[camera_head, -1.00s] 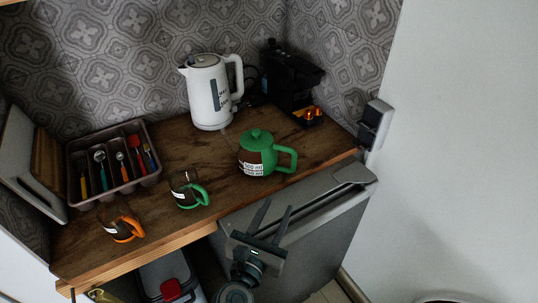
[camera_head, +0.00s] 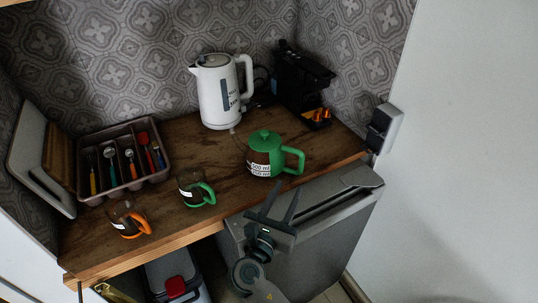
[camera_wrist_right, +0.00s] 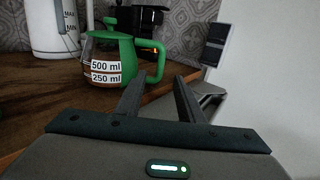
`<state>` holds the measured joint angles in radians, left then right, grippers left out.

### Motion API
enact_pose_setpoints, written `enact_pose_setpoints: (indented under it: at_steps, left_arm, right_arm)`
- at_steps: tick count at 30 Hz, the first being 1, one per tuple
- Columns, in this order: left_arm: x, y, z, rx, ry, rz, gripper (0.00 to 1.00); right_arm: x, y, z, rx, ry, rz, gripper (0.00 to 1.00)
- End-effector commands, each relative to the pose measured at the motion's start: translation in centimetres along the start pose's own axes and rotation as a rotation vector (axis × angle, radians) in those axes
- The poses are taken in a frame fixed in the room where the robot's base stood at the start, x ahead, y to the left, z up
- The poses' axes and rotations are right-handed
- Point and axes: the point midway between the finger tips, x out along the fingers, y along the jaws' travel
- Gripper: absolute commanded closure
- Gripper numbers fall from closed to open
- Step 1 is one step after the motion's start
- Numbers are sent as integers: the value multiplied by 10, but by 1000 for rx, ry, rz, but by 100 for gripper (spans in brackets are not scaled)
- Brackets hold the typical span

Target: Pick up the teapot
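The teapot (camera_head: 262,156) has a green lid, a green handle on its right side and a dark see-through body with a white volume label. It stands upright near the front edge of the wooden counter. It also shows in the right wrist view (camera_wrist_right: 103,72), ahead and to the left of the fingers, with its handle nearest them. My right gripper (camera_head: 279,203) is open and empty, in front of the counter edge and apart from the teapot; its fingers also show in the right wrist view (camera_wrist_right: 157,97). My left gripper is not in view.
A white kettle (camera_head: 215,95) stands behind the teapot, and a black coffee machine (camera_head: 298,80) at the back right. A green-handled cup (camera_head: 190,190), an orange-handled cup (camera_head: 125,217) and a cutlery tray (camera_head: 158,177) are to the left. A grey fridge (camera_head: 335,225) stands below the counter.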

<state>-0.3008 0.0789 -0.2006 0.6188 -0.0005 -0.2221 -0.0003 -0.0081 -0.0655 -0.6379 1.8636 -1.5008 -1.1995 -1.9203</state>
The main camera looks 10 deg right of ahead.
Motion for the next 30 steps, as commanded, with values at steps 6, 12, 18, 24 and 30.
enact_pose_setpoints:
  at_steps: [6, 12, 18, 24, 30]
  left_arm:
    - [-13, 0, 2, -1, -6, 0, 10]
    - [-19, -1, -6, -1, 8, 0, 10]
    - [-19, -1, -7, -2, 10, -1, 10]
    - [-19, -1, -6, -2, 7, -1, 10]
    - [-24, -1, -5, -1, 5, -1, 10]
  right_arm:
    - [41, 0, 2, -3, -2, 0, 65]
    - [64, 0, 0, -1, -1, 1, 65]
    - [69, 0, -1, 1, 1, 1, 65]
    - [68, 0, -1, 1, 1, 1, 65]
    - [78, 0, -4, -2, 0, 0, 65]
